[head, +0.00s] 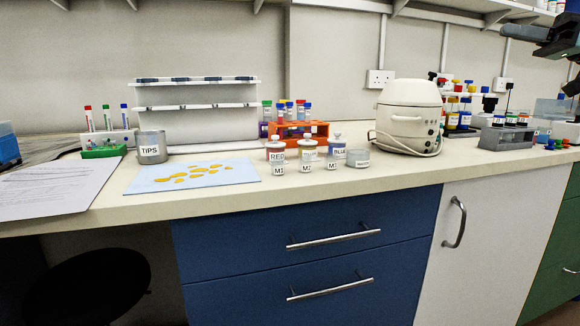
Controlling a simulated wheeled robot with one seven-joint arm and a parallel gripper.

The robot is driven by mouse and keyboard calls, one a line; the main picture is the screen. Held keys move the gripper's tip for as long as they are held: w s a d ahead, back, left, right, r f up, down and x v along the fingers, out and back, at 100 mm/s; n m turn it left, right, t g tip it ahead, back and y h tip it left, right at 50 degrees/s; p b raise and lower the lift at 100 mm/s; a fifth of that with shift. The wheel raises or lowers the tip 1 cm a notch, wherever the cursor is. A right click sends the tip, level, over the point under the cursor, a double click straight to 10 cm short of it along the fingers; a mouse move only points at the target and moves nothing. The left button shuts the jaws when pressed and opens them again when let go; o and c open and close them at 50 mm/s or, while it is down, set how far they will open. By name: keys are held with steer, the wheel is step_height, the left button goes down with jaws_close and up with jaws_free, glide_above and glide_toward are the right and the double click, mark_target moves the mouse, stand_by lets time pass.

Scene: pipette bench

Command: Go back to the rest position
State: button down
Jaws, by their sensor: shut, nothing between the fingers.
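My gripper does not show in the head view, so its place and fingers cannot be seen. The cream bench top (225,205) runs across the view. A grey cup labelled TIPS (151,148) stands upright on it at the left. A light blue mat (150,182) with several yellow-orange pieces lies in front of the cup.
A white rack (200,125) stands at the back. An orange tube rack (318,130), a white rounded machine (405,112) and a grey rack (505,137) stand farther right. A dark microscope-like shape (560,38) is at the right edge. Papers (55,185) lie at the left.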

steer(key=a+f+m+g+h+b, duration=0.2)
steer(key=a+f+m+g+h, duration=0.15)
steer(key=a+f, duration=1.3)
steer(key=s+a+f+m+g+h+b, duration=0.1)
steer(key=s+a+f+g+h, duration=0.15)
steer(key=a+f, duration=0.35)
steer(key=s+a+f+m+g+h+b, duration=0.1)
steer(key=s+a+f+g, duration=0.1)
steer(key=s+a+f, duration=0.4)
steer(key=s+a+f+g+h+b, duration=0.25)
steer(key=s+a+f+h, duration=0.3)
steer(key=s+f, duration=0.55)
steer(key=s+d+f+t+h+b, duration=0.1)
steer(key=s+d+f+h+b, duration=0.1)
steer(key=s+f, duration=0.5)
steer(key=s+d+f+t+h+b, duration=0.1)
steer(key=s+d+f+h, duration=0.15)
steer(key=s+f, duration=0.35)
step_height(320, 180, up, 36)
steer(key=p, duration=3.6)
steer(key=shift+s+a+r+n+h+p, duration=0.15)
steer(key=shift+s+a+n+h+p, duration=0.2)
steer(key=shift+n, duration=0.1)
